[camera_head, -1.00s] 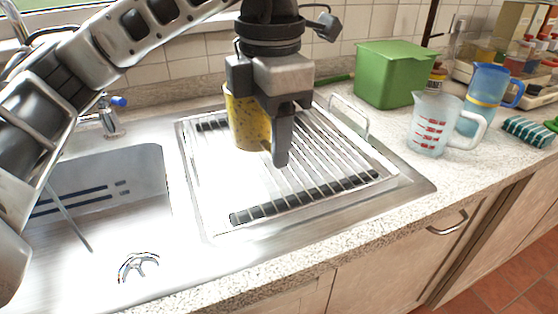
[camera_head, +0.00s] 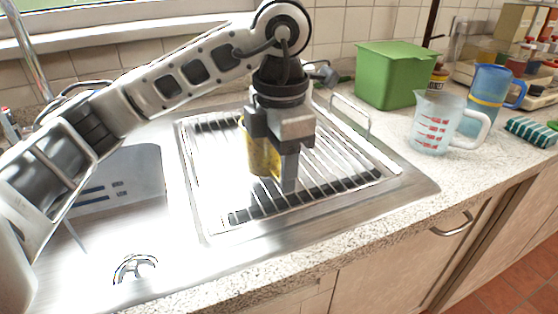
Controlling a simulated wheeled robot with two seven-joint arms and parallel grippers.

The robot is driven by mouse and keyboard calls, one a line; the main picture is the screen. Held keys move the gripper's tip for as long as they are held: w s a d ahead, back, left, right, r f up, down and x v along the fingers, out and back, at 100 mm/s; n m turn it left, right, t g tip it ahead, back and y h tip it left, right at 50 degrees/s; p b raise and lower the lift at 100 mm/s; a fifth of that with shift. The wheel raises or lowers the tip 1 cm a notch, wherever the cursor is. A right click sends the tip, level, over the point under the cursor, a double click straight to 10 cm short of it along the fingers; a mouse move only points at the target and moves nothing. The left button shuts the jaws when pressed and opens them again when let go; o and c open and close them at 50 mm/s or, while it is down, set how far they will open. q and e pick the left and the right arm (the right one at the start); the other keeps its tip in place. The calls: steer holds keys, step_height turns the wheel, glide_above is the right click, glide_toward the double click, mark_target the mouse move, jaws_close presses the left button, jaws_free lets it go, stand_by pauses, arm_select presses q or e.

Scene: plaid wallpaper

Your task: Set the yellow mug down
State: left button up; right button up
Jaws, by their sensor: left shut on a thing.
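The yellow mug (camera_head: 262,155) is over the middle of the metal drying rack (camera_head: 216,196), partly hidden behind my left gripper. My left gripper (camera_head: 286,182) points down and is shut on the mug. The mug looks upright and its bottom is at or close to the rack's bars; I cannot tell if it touches them. My right gripper does not show.
The sink basin (camera_head: 120,180) lies left of the rack. A green box (camera_head: 388,75), a clear measuring jug (camera_head: 432,125), a blue jug (camera_head: 484,92) and a striped sponge (camera_head: 530,132) stand to the right. The rack's bars around the mug are bare.

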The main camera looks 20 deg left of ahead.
arm_select(q)
steer(key=o, duration=1)
steer(key=shift+f, duration=0.15)
steer(key=o, duration=0.4)
steer(key=shift+r, duration=0.3)
step_height(320, 180, up, 11)
steer(key=p, duration=0.3)
steer(key=shift+d+f, duration=0.15)
steer(key=shift+f, duration=0.05)
steer(key=shift+s+r, duration=0.1)
steer(key=shift+r, duration=0.55)
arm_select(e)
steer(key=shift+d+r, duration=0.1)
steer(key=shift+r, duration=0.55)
